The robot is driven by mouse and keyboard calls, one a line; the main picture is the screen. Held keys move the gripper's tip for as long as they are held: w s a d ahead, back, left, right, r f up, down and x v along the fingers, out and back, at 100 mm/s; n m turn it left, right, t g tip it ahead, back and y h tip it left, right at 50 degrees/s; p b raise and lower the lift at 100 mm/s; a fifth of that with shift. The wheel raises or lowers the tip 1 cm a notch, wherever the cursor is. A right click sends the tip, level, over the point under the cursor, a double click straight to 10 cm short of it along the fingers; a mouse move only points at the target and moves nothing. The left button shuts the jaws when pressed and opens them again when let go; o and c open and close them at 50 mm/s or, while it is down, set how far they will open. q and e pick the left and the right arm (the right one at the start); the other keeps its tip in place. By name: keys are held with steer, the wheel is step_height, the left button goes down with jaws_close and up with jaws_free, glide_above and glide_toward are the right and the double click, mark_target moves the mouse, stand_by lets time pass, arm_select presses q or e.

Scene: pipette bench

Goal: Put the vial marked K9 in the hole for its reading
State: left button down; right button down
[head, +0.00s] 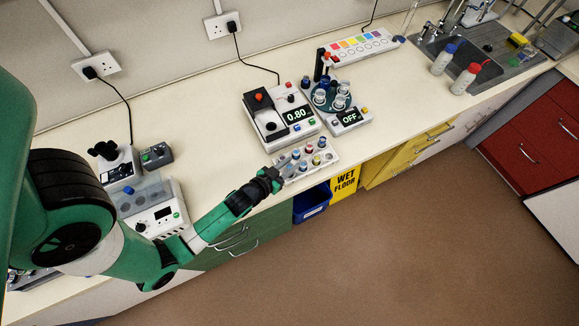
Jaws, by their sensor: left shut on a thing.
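My left gripper (273,178) is at the left end of a white vial rack (328,160) near the bench's front edge. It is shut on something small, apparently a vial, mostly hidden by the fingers. Several small vials with coloured caps stand in the rack. Their marks are too small to read, so I cannot tell which is K9. A meter (270,116) behind the rack shows 0.80. A white strip (386,48) with coloured squares and a row of round holes lies at the back near the wall. My right gripper is not in view.
A round device (346,122) with several tubes and an OFF display stands right of the meter. Other instruments (155,205) stand at left. Bench right of the round device is clear.

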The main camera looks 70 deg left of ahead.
arm_select(q)
step_height(320, 180, down, 2)
steer(key=shift+f, duration=0.1)
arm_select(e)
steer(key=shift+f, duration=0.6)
arm_select(q)
steer(key=shift+f+b, duration=0.3)
steer(key=shift+b, duration=0.2)
steer(key=c, duration=0.6)
jaws_free()
steer(key=shift+r, duration=0.1)
steer(key=shift+c, duration=0.2)
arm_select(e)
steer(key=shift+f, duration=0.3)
